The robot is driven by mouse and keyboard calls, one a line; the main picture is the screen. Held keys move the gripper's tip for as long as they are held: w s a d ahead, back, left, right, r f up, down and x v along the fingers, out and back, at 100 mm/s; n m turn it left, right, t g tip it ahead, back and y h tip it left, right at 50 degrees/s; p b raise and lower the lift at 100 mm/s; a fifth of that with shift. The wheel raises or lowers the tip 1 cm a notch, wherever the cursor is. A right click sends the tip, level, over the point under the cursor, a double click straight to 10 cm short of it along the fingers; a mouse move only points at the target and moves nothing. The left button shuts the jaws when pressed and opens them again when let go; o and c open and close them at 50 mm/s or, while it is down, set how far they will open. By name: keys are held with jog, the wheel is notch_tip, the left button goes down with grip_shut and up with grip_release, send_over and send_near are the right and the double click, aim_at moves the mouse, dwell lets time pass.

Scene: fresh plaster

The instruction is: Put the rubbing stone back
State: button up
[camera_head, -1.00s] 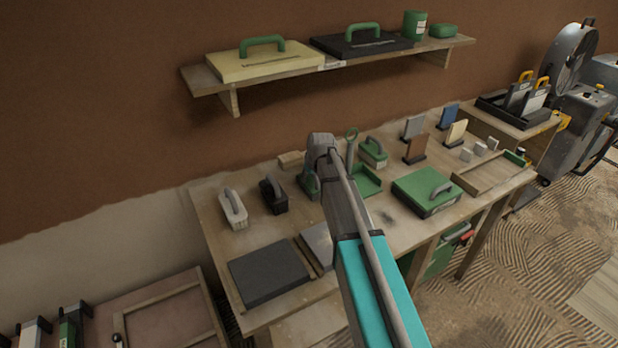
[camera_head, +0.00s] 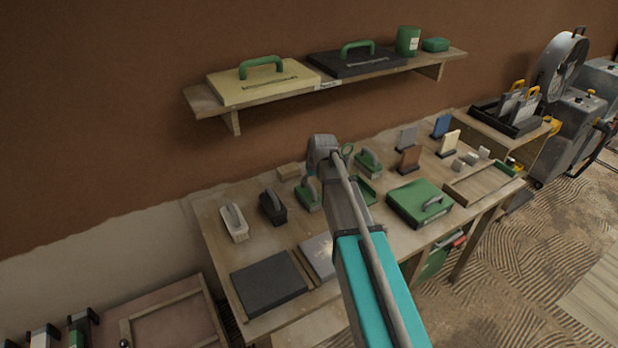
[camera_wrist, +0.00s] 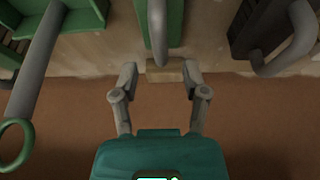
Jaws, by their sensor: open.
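I cannot tell for sure which piece is the rubbing stone. A small tan block (camera_head: 288,171) lies at the back of the bench by the wall. In the wrist view the tan block (camera_wrist: 165,72) appears between my fingertips, not gripped. A green block with a grey handle (camera_head: 308,194) stands in front of it, partly hidden by my arm; its handle (camera_wrist: 158,28) shows in the wrist view. A black handled block (camera_head: 272,205) and a white one (camera_head: 234,222) stand to its left. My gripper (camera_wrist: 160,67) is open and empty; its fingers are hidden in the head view.
The wooden bench (camera_head: 220,262) holds a dark slab (camera_head: 268,282), a green case (camera_head: 419,201), several upright small plates and a tray (camera_head: 490,184). A wall shelf (camera_head: 205,101) with two handled boards and green containers hangs above. Bare bench lies around the handled blocks.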

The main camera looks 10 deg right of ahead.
jog(key=shift+p+v, duration=1.6)
jog(key=shift+v, duration=0.5)
jog(key=shift+s, duration=0.15)
jog(key=s+m+g, duration=0.1)
jog(key=s+g, duration=0.1)
jog(key=s, duration=1)
jog(key=s+a+f+m+g+h, duration=0.1)
jog(key=s+m+g, duration=0.1)
jog(key=s, duration=1)
jog(key=shift+a+f, duration=0.2)
jog(key=shift+a, duration=0.15)
